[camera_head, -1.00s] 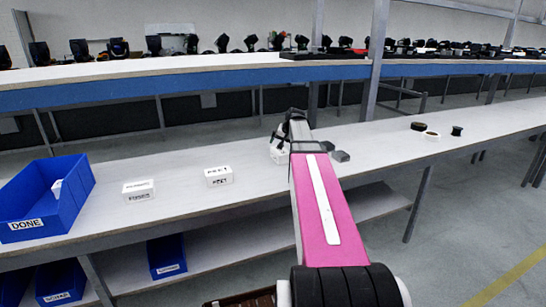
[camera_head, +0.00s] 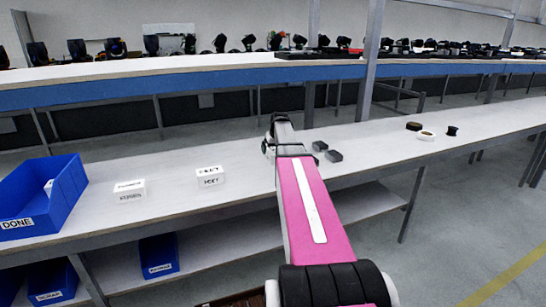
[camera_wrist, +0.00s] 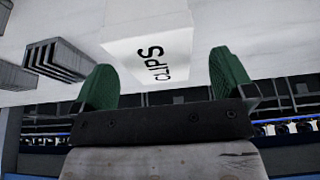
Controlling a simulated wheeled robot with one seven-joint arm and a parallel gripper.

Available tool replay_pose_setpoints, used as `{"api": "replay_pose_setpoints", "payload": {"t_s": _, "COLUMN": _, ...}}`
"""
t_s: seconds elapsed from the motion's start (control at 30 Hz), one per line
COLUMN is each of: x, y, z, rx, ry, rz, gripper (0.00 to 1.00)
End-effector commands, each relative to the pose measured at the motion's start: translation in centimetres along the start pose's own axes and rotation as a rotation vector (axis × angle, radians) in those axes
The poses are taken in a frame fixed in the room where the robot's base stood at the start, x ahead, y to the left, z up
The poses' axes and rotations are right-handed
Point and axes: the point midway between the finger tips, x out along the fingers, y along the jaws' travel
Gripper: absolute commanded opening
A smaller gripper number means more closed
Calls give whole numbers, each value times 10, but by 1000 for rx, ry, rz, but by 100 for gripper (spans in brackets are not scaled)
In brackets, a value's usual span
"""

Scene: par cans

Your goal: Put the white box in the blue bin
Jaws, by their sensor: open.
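In the wrist view a white box (camera_wrist: 150,48) with black lettering reading CLIPS lies just beyond and between the green fingers of my gripper (camera_wrist: 160,62). The gripper is open, and the box does not look gripped. In the head view my gripper (camera_head: 270,146) is over the bench, and my arm hides that box. Two other white boxes with black lettering, the left one (camera_head: 130,191) and the right one (camera_head: 210,177), stand on the bench to its left. The blue bin (camera_head: 66,196), labelled DONE, is at the far left with something white inside.
Dark grey blocks (camera_head: 333,156) lie just right of my gripper; ridged grey ones (camera_wrist: 57,60) show in the wrist view. Small round items (camera_head: 426,135) sit farther right on the bench (camera_head: 380,150). More blue bins (camera_head: 158,257) are on the lower shelf. Bench between boxes and bin is clear.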

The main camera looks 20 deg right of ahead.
Motion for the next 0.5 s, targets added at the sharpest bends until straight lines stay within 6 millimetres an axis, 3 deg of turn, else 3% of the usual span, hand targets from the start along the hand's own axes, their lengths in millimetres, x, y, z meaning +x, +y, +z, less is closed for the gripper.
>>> {"api": "replay_pose_setpoints", "payload": {"t_s": 0.3, "x": 41, "y": 4, "z": -3, "rx": 0, "ry": -1, "rz": -1, "gripper": 100}}
{"api": "replay_pose_setpoints", "payload": {"t_s": 0.5, "x": 48, "y": 3, "z": -2, "rx": 0, "ry": 0, "rz": -1, "gripper": 100}}
